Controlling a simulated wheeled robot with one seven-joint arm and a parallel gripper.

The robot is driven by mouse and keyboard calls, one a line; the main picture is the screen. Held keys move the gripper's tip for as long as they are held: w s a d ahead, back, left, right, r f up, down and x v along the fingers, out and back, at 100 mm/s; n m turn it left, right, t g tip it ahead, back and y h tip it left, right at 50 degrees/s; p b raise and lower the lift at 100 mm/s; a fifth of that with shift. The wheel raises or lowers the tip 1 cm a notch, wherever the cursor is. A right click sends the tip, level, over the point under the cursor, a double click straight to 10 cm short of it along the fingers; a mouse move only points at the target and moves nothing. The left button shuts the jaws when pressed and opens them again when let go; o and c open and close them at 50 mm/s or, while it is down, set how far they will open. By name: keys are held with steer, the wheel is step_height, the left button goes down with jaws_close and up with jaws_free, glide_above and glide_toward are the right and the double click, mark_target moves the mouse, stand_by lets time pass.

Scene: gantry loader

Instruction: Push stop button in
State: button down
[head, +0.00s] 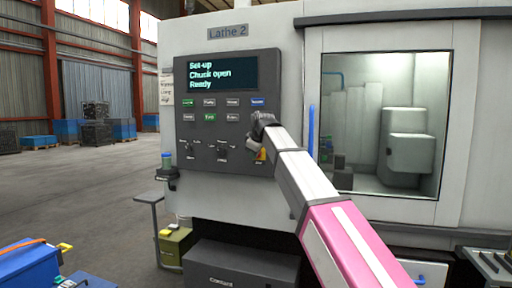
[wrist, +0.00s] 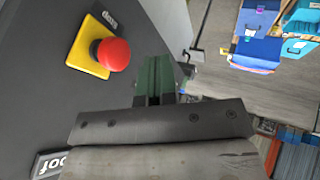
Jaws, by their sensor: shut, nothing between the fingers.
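The stop button (wrist: 112,54) is a red mushroom head standing out from a square yellow plate (wrist: 77,57) on the dark control panel (wrist: 50,95). In the wrist view the button is left of my gripper (wrist: 155,62), whose two green fingers are shut with nothing between them. There is a gap between fingers and button in that picture. In the head view my gripper (head: 256,130) is in front of the panel's right side. Part of the yellow plate (head: 261,154) shows just below it; my arm hides the red button there.
The lathe's panel has a lit screen (head: 220,74) reading "Set-up, Chuck open, Ready", with several small buttons and knobs below. A blue door handle (head: 311,131) and a windowed door (head: 345,60) are to the right. Open floor (head: 80,190) lies left.

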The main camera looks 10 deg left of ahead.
steer(key=shift+w+f, duration=0.15)
steer(key=shift+w, duration=0.95)
steer(key=shift+w+f, duration=0.15)
steer(key=shift+w, duration=0.9)
steer(key=shift+w+d+r, duration=0.1)
steer(key=shift+w, duration=0.9)
steer(key=s+d+r, duration=0.3)
steer(key=s+r, duration=0.5)
steer(key=s, duration=0.1)
steer(key=shift+s, duration=0.35)
